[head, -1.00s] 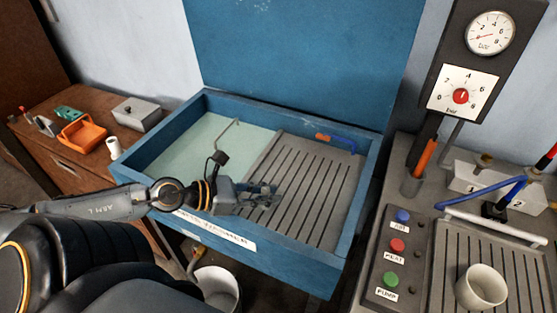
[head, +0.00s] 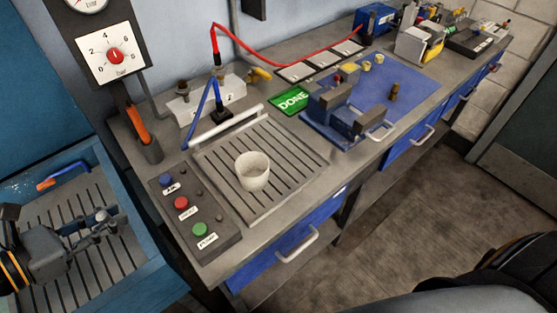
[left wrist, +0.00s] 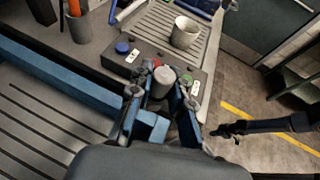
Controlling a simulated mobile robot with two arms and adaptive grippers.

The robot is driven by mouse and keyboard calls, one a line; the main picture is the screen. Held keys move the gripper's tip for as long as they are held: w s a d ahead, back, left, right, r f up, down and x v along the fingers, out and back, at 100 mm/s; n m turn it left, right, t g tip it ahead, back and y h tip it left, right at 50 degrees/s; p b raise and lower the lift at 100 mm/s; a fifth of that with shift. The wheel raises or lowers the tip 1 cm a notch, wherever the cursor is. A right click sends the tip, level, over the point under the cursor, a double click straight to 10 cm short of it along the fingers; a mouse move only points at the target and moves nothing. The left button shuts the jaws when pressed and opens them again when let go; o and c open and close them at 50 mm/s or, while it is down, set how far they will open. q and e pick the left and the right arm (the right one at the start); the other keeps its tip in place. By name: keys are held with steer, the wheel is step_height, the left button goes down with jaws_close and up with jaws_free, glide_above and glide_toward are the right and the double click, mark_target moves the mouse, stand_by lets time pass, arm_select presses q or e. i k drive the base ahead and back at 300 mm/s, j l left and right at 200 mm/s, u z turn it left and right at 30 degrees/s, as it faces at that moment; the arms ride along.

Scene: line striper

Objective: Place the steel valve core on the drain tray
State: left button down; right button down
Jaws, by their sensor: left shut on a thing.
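My left gripper (head: 100,224) is over the grooved grey rack (head: 75,255) of the blue basin. It is shut on a grey metal cylinder, which looks like the steel valve core (left wrist: 163,80) and shows between its fingers in the left wrist view. The core is hard to make out in the head view. A grooved grey drain tray (head: 285,150) lies on the bench to the right of the basin, with a white cup (head: 252,170) standing on it. A dark gripper, seemingly my right one (left wrist: 222,130), shows at the right of the left wrist view; its jaws are unclear.
The basin's blue rim (head: 150,275) and a button panel (head: 195,218) lie between my left gripper and the bench tray. A white bar (head: 227,127) runs along the tray's back edge. A blue plate with a vise (head: 350,108) is farther right. The tray is bare around the cup.

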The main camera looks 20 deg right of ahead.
mark_target(266, 138)
steer(key=i+l+z, duration=0.1)
steer(key=l+z, duration=0.2)
steer(key=i+l+z, duration=0.1)
steer(key=l+z, duration=0.25)
steer(key=i+l+z, duration=0.15)
steer(key=l+z, duration=0.15)
